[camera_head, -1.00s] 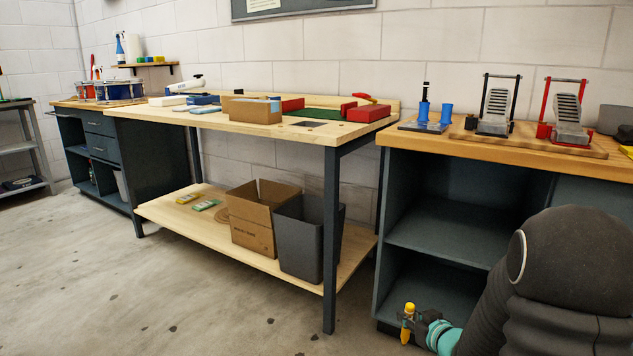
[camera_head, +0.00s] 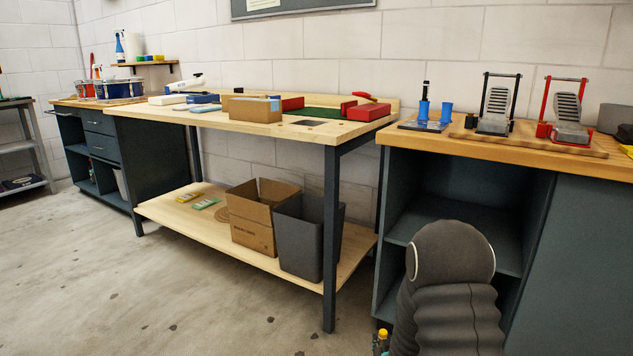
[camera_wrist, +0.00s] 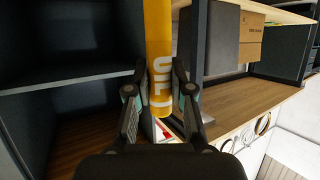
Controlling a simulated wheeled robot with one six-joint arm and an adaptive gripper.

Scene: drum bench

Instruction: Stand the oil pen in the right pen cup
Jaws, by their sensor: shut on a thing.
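The oil pen (camera_wrist: 160,60) is a yellow cylinder with white lettering, held between the fingers of my gripper (camera_wrist: 159,78) in the wrist view. In the head view only the yellow end of the pen (camera_head: 383,333) and a bit of my gripper (camera_head: 380,347) show at the bottom edge, low before the right-hand cabinet. The right pen cup (camera_head: 446,113) is blue and stands on the cabinet top, well above my gripper; it looks empty. The left blue cup (camera_head: 424,111) beside it has a dark pen standing in it.
The cups stand on a dark base (camera_head: 421,125) near the left end of the wooden cabinet top (camera_head: 560,162). Two pedals, grey (camera_head: 495,106) and red-framed (camera_head: 567,118), stand to their right. The open-shelved cabinet (camera_head: 400,190) and the workbench (camera_head: 250,127) are close by.

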